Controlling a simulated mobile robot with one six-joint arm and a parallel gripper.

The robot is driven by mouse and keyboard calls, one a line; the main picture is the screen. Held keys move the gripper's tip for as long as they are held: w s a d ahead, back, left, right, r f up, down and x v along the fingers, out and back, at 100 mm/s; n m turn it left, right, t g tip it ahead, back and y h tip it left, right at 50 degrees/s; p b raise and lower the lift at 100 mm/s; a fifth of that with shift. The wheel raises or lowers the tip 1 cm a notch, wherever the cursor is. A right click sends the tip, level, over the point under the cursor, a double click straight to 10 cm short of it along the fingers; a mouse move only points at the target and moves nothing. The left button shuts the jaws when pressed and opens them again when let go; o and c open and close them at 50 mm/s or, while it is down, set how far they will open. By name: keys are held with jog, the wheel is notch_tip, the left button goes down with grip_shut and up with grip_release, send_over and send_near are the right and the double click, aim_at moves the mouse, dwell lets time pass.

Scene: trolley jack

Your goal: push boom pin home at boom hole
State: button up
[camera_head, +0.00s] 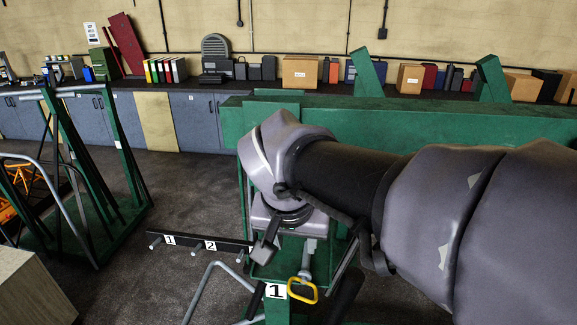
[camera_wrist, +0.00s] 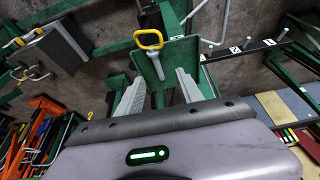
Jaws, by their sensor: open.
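The boom pin has a yellow loop handle (camera_head: 302,290) and a grey shank (camera_head: 307,262), and stands at a green bracket beside a white "1" label (camera_head: 275,291). In the wrist view the yellow handle (camera_wrist: 149,40) lies just beyond my fingertips, its shank against a green plate (camera_wrist: 178,62). My gripper (camera_wrist: 158,82) is open, with one grey finger on each side of the shank's line. I see no finger closed on the pin. The boom hole itself is not clearly visible, and I cannot tell how deep the pin sits.
A black rail (camera_head: 185,241) with pegs labelled 1 and 2 lies left of the bracket. A green beam (camera_head: 420,118) runs behind my arm. A green frame (camera_head: 115,150) stands at left. Open floor (camera_head: 185,185) lies between. Another yellow handle (camera_wrist: 14,43) shows at the wrist view's left.

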send_near(305, 268)
jog(key=x, duration=0.1)
jog(key=a+x, duration=0.1)
jog(key=x, duration=0.1)
jog(key=shift+d+f, duration=0.1)
jog(key=shift+f, duration=0.3)
jog(key=x, duration=0.2)
jog(key=d+x, duration=0.1)
jog(key=x, duration=0.2)
jog(key=shift+w, duration=0.2)
jog(key=shift+w+a+f, duration=0.1)
jog(key=shift+w+f, duration=0.1)
jog(key=shift+s+r, duration=0.1)
jog(key=shift+s, duration=0.1)
jog(key=shift+c, duration=0.2)
grip_shut()
